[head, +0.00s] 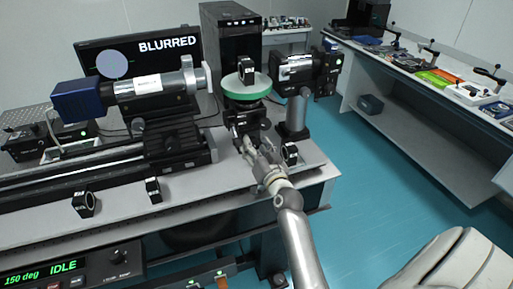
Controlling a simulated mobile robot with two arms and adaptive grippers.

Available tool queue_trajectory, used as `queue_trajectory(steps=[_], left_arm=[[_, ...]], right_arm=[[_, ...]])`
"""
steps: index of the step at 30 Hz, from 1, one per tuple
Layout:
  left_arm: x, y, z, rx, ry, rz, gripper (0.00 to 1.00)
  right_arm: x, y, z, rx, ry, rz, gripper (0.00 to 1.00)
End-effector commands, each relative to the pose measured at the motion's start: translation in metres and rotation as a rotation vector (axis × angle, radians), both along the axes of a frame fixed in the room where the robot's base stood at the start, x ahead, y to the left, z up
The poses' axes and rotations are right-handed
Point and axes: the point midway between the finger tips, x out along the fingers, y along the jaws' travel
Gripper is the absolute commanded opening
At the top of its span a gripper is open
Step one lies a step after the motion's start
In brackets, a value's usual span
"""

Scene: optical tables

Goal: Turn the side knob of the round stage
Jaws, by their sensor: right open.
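The round stage (240,92) has a green disc top on a black mount (246,115). It stands near the back edge of the optical table, with a small dark ring-shaped holder (246,70) on the disc. My right gripper (247,146) reaches in from the lower right and is open, close in front of the black mount. The side knob is too small and too covered by the gripper to make out, and I cannot tell whether the fingers touch it. My left gripper is out of view.
A blue-ended camera tube (135,87) is left of the stage, and a lens unit on a post (297,110) is right. Small black mounts (84,203) stand at the table's front. A monitor reading BLURRED (180,42) is behind. The teal floor (390,190) is clear.

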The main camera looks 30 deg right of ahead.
Motion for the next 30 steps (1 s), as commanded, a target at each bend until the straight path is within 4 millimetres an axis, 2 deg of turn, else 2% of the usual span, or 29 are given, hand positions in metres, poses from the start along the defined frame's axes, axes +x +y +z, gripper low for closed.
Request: queue_trajectory(steps=[4, 7, 15, 21, 30], left_arm=[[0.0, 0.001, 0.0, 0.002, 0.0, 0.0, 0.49], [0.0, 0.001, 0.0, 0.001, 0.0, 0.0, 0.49], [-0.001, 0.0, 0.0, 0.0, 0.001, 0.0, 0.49], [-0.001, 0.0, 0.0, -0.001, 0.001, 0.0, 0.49], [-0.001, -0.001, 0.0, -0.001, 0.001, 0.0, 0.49]], right_arm=[[-0.006, 0.001, -0.001, 0.0, 0.002, 0.0, 0.49], [-0.017, 0.004, -0.002, -0.001, 0.003, 0.0, 0.49], [-0.068, 0.016, -0.002, -0.001, 0.004, 0.001, 0.49], [-0.099, 0.024, -0.001, -0.001, 0.003, 0.0, 0.49], [-0.117, 0.028, 0.0, 0.001, 0.0, 0.0, 0.49]])
